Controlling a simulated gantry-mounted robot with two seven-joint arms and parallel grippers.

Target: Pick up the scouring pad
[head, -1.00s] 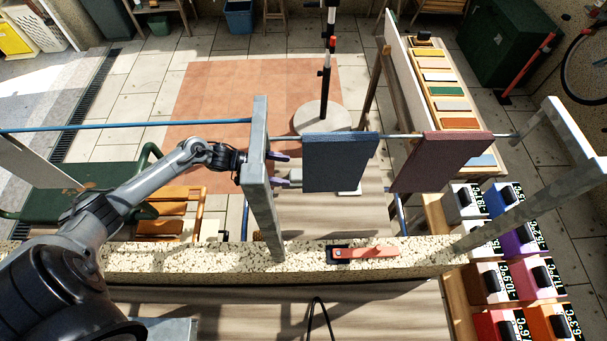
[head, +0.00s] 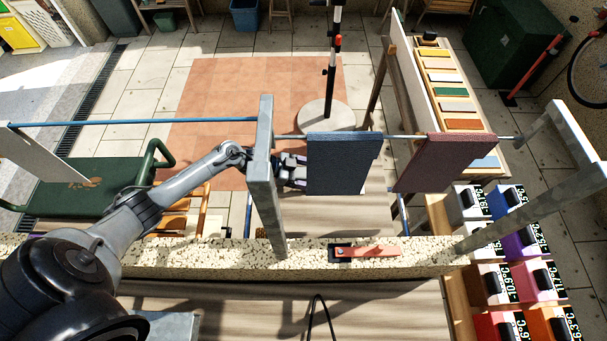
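I cannot make out a scouring pad in the head view. A dark blue panel (head: 342,163) and a maroon panel (head: 445,162) hang side by side from a horizontal bar between grey posts. The space behind the blue panel is hidden. My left arm reaches in from the left behind the near grey post (head: 266,180). My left gripper (head: 293,169) is just right of that post, at the blue panel's left edge. Its fingertips seem partly hidden by the panel, so its opening and any held thing cannot be told. My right gripper is out of view.
A speckled beam (head: 215,260) runs across the front, bearing a red-orange handle (head: 370,251) on a black base. Coloured boxes with temperature labels (head: 492,283) stand at right. A rack of coloured blocks (head: 455,105) is behind. A green cart (head: 105,185) stands at left.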

